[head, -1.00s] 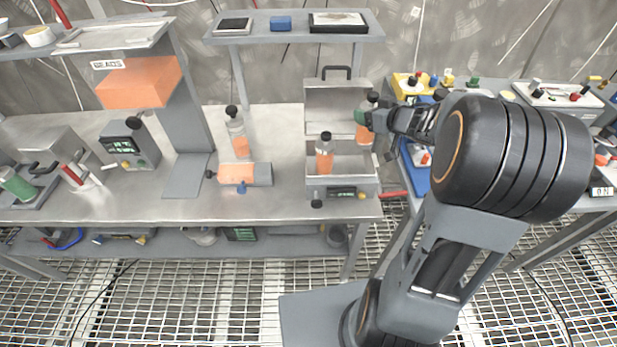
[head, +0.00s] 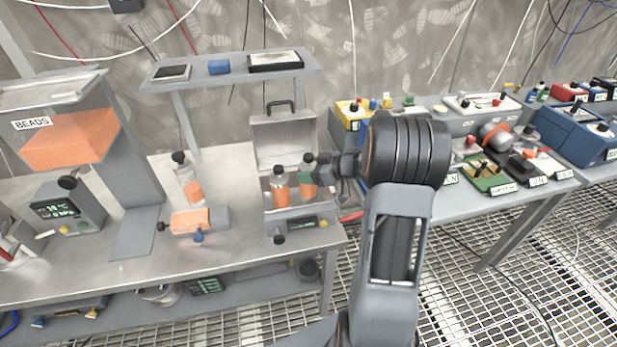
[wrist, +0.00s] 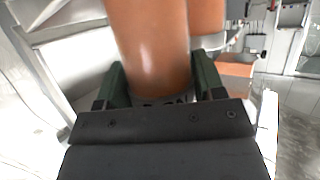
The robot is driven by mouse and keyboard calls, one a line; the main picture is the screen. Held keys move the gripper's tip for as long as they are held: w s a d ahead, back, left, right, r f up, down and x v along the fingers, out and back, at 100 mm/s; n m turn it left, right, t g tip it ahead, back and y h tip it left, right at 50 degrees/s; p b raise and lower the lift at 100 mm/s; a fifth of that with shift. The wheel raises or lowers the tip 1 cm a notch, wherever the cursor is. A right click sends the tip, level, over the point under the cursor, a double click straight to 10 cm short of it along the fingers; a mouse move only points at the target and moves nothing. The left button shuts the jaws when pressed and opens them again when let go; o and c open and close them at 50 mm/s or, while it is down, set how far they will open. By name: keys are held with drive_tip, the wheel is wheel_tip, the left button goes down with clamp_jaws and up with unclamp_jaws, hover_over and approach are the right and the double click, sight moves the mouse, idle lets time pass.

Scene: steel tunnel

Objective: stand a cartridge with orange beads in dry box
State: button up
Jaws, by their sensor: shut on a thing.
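My gripper (head: 316,170) is shut on a cartridge with orange beads (head: 308,187) and holds it upright at the right side of the open dry box (head: 300,213). Its lower end is hidden by the box's front wall, so I cannot tell whether it touches the floor. Another orange-bead cartridge with a black cap (head: 280,190) stands just left of it in the box. In the wrist view the held cartridge (wrist: 150,45) is between the green fingers, with the other cartridge (wrist: 206,22) close beside it.
The box's raised lid (head: 283,142) is behind the cartridges. The bead hopper (head: 70,145) is at the left. A second table (head: 455,205) with instruments is at the right.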

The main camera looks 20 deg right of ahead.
drive_tip(key=shift+f, duration=1.1)
drive_tip(key=o, duration=1.1)
drive_tip(key=shift+f, duration=0.15)
drive_tip(key=shift+o, duration=0.2)
